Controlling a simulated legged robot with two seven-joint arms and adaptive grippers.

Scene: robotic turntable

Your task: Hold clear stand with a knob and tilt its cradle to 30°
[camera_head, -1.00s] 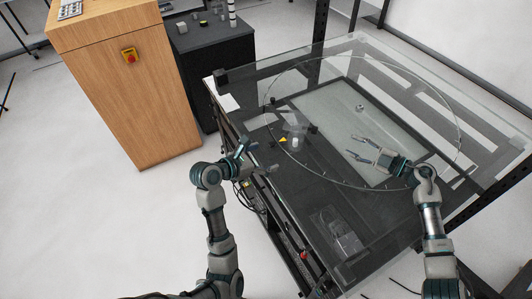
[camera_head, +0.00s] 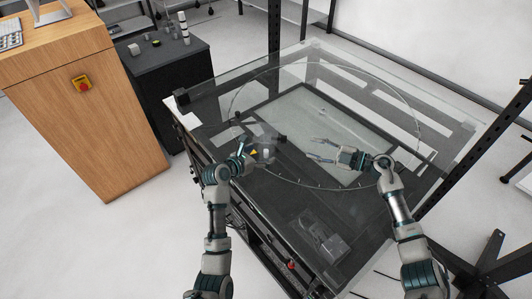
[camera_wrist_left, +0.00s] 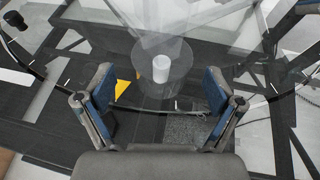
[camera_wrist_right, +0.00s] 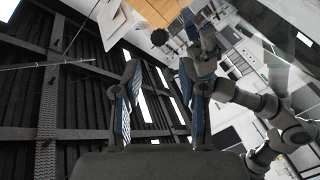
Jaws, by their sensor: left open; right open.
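The clear stand (camera_head: 261,136) is on the glass turntable and is hard to make out against it. In the left wrist view it shows as a see-through round base (camera_wrist_left: 176,84) with clear panels above. A white cylinder (camera_wrist_left: 161,68) sits on the base, and a yellow triangle (camera_wrist_left: 122,88) lies beside it. A small dark part (camera_head: 283,137) shows right of the stand; I cannot tell if it is the knob. My left gripper (camera_head: 250,156) is open at the stand's near left, fingers apart around empty space. My right gripper (camera_head: 314,149) is open and empty, right of the stand, pointing left.
The glass tabletop (camera_head: 400,120) has a large ring marked on it. A clear box-like object (camera_head: 325,238) is near its front edge. A wooden cabinet (camera_head: 90,120) with a red button and a dark cabinet (camera_head: 165,65) stand left. A dark upright post (camera_head: 470,150) is at right.

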